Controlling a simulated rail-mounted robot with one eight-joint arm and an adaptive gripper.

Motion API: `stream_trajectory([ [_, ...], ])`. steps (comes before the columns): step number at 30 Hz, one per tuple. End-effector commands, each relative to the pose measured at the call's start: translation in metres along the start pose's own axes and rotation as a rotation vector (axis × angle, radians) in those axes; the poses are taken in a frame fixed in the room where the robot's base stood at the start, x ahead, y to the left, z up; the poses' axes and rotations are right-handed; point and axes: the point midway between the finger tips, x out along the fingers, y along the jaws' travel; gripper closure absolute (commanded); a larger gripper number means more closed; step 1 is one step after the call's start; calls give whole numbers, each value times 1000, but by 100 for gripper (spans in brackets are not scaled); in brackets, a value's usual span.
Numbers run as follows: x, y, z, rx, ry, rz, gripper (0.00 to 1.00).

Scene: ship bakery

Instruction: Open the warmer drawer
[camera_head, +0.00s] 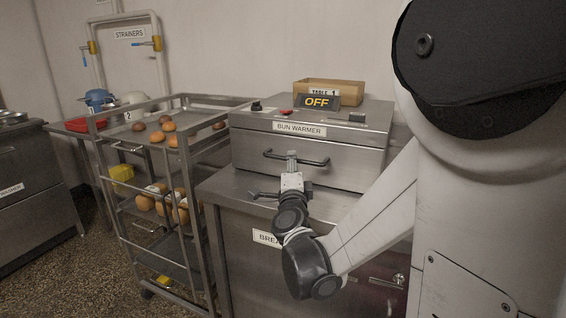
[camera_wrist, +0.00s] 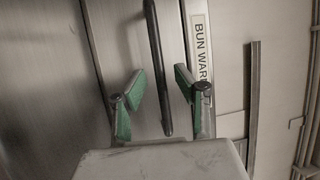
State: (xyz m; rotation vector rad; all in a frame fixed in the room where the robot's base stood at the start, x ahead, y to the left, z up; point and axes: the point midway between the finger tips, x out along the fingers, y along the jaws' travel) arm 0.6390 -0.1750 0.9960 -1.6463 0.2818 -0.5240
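The bun warmer (camera_head: 262,150) is a steel box with a closed drawer front and a dark horizontal bar handle (camera_head: 318,162). Its label reads BUN WARMER and a sign on top reads OFF. My gripper (camera_head: 291,158) is in front of the handle, near its middle. In the wrist view the handle (camera_wrist: 157,60) runs up and down the picture. There my gripper (camera_wrist: 158,88) is open, with green-padded fingers spread on either side of the handle's lower part. The fingers do not visibly touch the handle. The exact depth between fingertips and handle is hard to tell.
A wheeled rack (camera_head: 183,150) with buns stands to the left. The warmer sits on a steel cabinet (camera_head: 225,190) with its own handles. A wooden box (camera_head: 350,91) stands on the warmer. A red tray (camera_head: 75,125) lies on the far left table.

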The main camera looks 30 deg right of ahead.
Motion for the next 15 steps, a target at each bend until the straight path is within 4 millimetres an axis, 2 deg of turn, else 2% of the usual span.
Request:
stream_trajectory([
  [6,21,0,0,-1,0,0,70],
  [15,25,0,0,0,-1,0,70],
])
